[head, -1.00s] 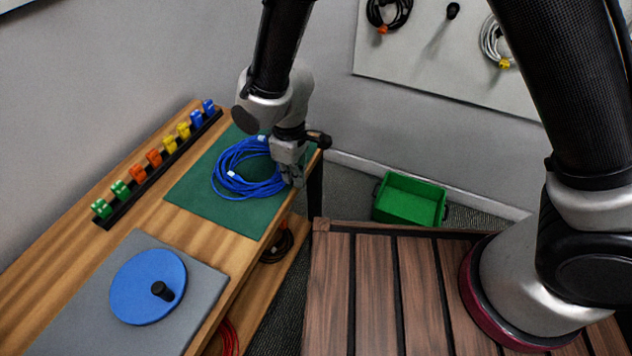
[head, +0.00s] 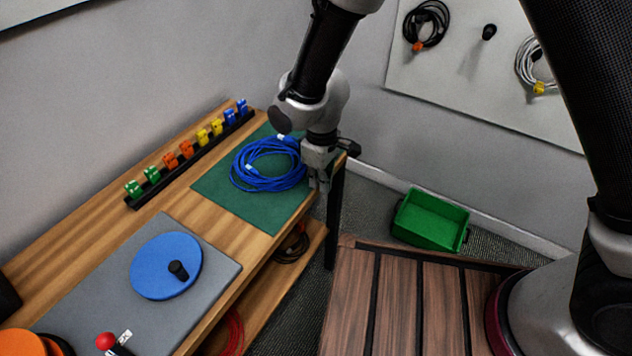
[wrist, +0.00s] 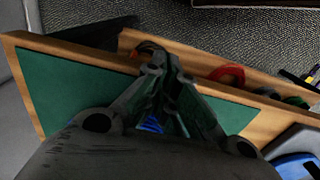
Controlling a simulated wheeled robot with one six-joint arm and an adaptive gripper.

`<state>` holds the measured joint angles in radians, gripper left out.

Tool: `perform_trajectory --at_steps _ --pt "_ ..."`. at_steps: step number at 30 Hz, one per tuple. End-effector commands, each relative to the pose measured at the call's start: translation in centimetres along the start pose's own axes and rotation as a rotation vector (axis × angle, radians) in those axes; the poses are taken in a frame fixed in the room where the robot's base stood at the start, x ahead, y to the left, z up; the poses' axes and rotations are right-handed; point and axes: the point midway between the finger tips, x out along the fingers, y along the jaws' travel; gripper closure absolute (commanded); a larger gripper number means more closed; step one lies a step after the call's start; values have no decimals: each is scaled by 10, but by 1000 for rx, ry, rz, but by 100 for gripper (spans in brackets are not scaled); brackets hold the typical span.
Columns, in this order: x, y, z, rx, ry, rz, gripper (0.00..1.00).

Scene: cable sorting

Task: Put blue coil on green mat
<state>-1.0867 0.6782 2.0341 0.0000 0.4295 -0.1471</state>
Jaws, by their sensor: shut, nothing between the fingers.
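The blue coil (head: 268,165) lies on the green mat (head: 226,189) at the far end of the wooden bench in the head view. A small part of the blue coil (wrist: 152,124) shows between my gripper's finger links in the wrist view. My gripper (head: 320,186) is shut and empty, at the right edge of the mat and coil, pointing down. The wrist view shows its fingertips (wrist: 160,62) together, over the bench edge. The mat (wrist: 60,88) also shows on both sides of my gripper there. Most of the coil is hidden in the wrist view.
A rack of coloured clips (head: 190,153) stands along the wall. A blue disc with a black knob (head: 160,268) sits on a grey board. A green bin (head: 430,222) is on the floor. Black and white coils hang on a wall panel. A red coil (wrist: 227,75) lies on a lower shelf.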

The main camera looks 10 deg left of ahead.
Motion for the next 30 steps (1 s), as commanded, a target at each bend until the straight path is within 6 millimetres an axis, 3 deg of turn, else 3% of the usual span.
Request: perform_trajectory --at_steps 18,30 --pt "-91 0 -1 -1 3 0 100" --pt "-100 -1 0 -1 1 0 100"
